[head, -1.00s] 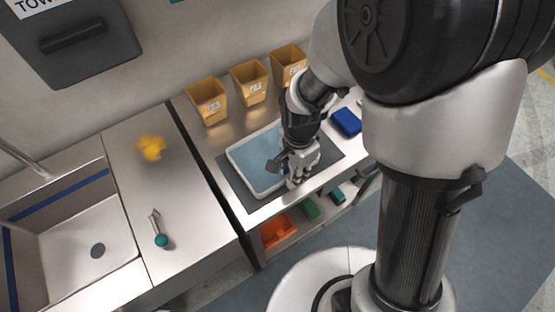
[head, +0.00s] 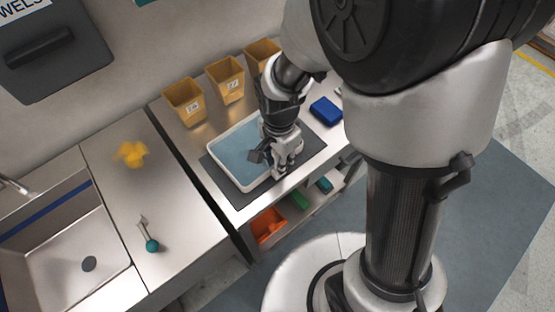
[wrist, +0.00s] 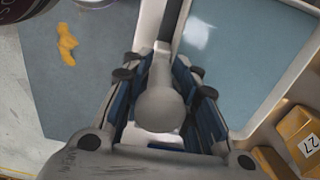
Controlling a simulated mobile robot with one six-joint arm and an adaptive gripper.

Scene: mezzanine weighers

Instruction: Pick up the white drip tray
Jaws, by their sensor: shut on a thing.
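The white drip tray (head: 225,170) is over a dark mat on the steel counter, and its inside looks pale blue with a bright glint in the wrist view. I cannot tell for sure whether it clears the mat. My gripper (head: 277,168) is at the tray's right side, shut on its wall. In the wrist view my gripper's fingers (wrist: 160,72) stand on either side of a pale part of the rim, and the tray's white far wall (wrist: 290,78) shows at right. My gripper and arm hide the tray's right end.
Several tan bins (head: 185,102) stand behind the tray along the wall. A blue block (head: 326,110) lies to its right. An orange bin (head: 268,225) is on the shelf below.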

